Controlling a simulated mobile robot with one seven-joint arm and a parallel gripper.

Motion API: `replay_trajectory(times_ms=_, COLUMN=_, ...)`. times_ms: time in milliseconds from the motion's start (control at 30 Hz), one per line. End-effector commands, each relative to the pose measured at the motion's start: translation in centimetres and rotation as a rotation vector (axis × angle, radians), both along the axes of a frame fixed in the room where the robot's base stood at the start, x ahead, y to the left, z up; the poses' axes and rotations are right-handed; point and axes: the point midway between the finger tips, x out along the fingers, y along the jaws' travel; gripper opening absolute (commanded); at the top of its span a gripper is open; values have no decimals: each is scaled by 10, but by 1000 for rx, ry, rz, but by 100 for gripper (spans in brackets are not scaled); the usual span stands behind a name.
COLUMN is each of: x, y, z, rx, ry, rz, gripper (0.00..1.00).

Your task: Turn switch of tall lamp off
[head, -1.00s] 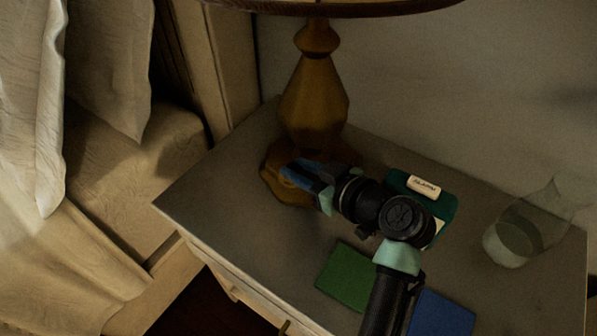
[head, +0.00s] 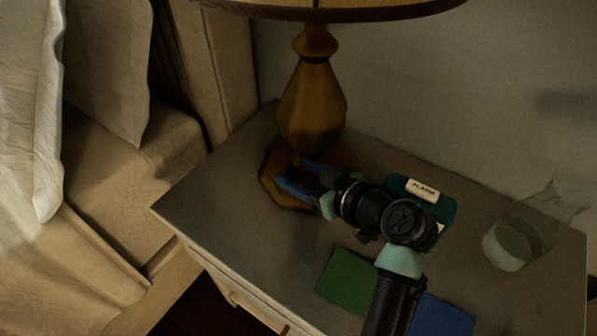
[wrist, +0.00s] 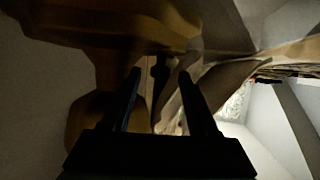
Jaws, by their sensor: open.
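The tall lamp (head: 312,105) stands upright on the nightstand, with an amber faceted body, a wide base (head: 272,195) and a shade (head: 340,10) cut off by the top edge. My gripper (head: 298,176) is low at the front of the lamp base, its blue fingers spread apart over the base. In the wrist view the two dark fingers of my gripper (wrist: 160,73) are apart and point at the brown lamp (wrist: 100,60). A small dark piece shows between the fingertips there; I cannot tell whether it is the switch. No switch is clear in the head view.
The nightstand (head: 215,205) also holds a green alarm clock (head: 440,210) close behind my wrist, a green book (head: 347,280), a blue book (head: 440,318) and a glass jug (head: 510,245) at right. Its left front is clear. A bed (head: 100,190) stands at left.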

Motion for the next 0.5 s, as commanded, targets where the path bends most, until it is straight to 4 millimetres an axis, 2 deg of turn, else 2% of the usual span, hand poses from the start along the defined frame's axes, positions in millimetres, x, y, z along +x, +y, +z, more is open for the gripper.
replay_trajectory(times_ms=167, x=-18, y=-16, z=11, rx=-1, ry=-1, rz=-6, gripper=60)
replay_trajectory(times_ms=500, x=-71, y=-60, z=39, rx=-1, ry=1, rz=-5, gripper=60)
